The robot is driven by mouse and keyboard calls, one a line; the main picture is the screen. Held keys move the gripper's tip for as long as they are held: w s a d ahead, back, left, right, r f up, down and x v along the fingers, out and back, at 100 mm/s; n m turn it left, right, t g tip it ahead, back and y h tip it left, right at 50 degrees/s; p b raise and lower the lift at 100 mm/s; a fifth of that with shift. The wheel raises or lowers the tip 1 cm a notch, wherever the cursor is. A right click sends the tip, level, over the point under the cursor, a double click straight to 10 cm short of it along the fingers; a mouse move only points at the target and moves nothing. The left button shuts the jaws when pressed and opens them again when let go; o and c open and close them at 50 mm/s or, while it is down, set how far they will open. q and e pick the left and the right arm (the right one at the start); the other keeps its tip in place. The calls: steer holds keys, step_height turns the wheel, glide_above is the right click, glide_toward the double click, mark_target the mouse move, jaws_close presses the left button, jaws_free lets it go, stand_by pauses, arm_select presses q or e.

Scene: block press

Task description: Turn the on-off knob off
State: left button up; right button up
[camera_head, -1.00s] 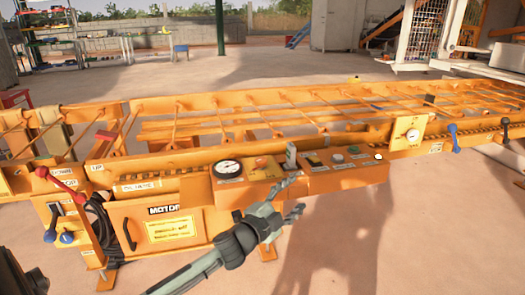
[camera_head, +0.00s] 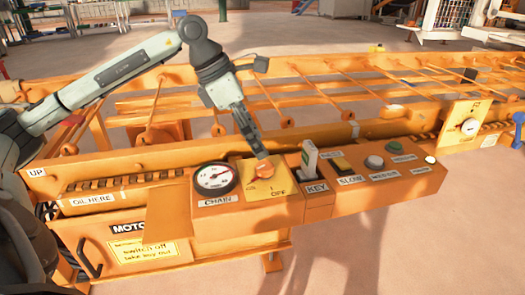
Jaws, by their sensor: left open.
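The on-off knob (camera_head: 264,168) is a round orange-red knob on a yellow plate marked OFF, on the orange control panel of the machine. My left gripper (camera_head: 260,150) reaches in from the upper left and points down, its fingertips just above or at the back of the knob. Its jaws are open, though the fingers look close together from this angle. Whether they touch the knob cannot be told. The far side of the knob is partly hidden by the fingertips. My right gripper is not in view.
A round CHAIN gauge (camera_head: 214,179) sits left of the knob. The orange roller frame runs behind the panel.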

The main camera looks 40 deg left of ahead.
mark_target(265, 165)
arm_select(q)
steer(key=shift+y, duration=0.3)
steer(key=x, duration=0.2)
steer(key=a+x, duration=0.1)
steer(key=x, duration=0.4)
steer(key=shift+a+f+b, duration=0.25)
steer(key=shift+f+b, duration=0.05)
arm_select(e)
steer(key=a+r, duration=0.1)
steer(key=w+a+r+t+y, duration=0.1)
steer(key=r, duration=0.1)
arm_select(q)
steer(key=shift+c, duration=0.4)
steer(key=c, duration=1.1)
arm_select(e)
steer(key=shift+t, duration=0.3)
